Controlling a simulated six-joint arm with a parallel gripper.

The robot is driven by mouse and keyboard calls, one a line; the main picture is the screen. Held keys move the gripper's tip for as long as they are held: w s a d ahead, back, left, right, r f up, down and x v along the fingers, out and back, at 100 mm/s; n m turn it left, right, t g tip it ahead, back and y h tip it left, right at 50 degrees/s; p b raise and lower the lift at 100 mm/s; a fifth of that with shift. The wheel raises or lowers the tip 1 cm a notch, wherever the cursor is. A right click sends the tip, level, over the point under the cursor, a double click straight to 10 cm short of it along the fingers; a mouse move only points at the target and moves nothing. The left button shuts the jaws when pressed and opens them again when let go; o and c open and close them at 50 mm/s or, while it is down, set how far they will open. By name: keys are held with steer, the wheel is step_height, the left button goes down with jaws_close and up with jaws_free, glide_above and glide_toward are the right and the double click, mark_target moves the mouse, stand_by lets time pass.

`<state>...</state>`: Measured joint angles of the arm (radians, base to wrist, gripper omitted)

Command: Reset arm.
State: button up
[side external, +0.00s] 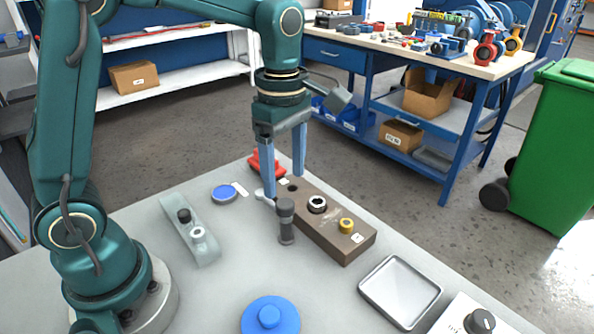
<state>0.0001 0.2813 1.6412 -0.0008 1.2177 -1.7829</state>
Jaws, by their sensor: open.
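My green arm reaches over a light grey table (150,228). My gripper (285,182) points down with its two blue fingers spread apart, and no object shows between them. It hangs over the far left end of a brown block (338,226). A dark grey upright cylinder (286,222) stands beside the block, in front of the fingers. Whether the fingertips touch anything is hard to tell.
A grey-green holder (191,231) lies to the left, with a blue disc (225,193) near it. A red part (265,162) sits behind the gripper. A blue knobbed disc (271,318), a metal tray (400,290) and a white dial box (472,318) are in front.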

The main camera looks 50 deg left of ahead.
steer(key=s+r+m+t, duration=0.4)
steer(key=s+r+m, duration=0.1)
steer(key=s+r, duration=0.1)
steer(key=s+f+m+t, duration=0.1)
steer(key=s+f+m, duration=0.2)
steer(key=m, duration=1.2)
steer(key=s, duration=0.2)
steer(key=shift+s+t, duration=0.3)
steer(key=shift+s, duration=0.05)
